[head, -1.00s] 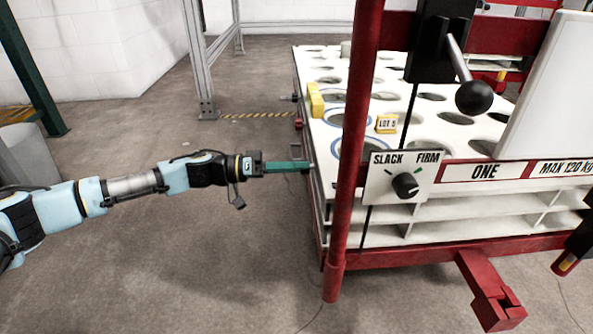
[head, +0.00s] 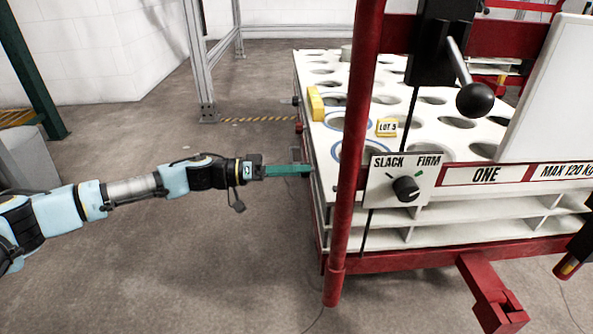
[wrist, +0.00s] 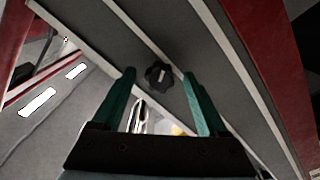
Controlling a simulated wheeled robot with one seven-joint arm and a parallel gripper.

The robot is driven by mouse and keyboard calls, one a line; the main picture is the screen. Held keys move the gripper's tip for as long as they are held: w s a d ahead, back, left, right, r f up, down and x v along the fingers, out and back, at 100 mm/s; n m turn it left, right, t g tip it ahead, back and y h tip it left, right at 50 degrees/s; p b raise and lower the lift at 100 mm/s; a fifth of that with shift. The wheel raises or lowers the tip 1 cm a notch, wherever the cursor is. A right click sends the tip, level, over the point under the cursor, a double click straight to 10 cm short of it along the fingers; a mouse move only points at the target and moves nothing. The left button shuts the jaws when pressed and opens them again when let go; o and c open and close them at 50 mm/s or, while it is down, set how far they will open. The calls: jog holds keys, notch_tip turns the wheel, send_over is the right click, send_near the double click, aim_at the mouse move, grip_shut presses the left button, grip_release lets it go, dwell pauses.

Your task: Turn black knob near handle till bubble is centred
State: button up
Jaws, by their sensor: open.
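My gripper (head: 289,171) points right at the left side of the white, hole-topped rack. In the wrist view its two green fingers (wrist: 161,85) are apart with nothing between them. A black lobed knob (wrist: 158,75) with a pale line on its face sits on a grey panel, just ahead of the gap between the fingertips. A black ball-ended lever (head: 474,99) is above that plate. I see no bubble in either view.
The red upright post (head: 352,160) stands close to the right of my gripper. The white rack (head: 450,215) has a red base frame. A yellow block (head: 316,103) and a LOT 5 tag (head: 387,127) are on its top. Open floor (head: 220,270) lies below my arm.

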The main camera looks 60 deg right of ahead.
jog(key=p+v, duration=0.3)
jog(key=v, duration=0.7)
jog(key=shift+w+a, duration=0.25)
jog(key=shift+w, duration=0.05)
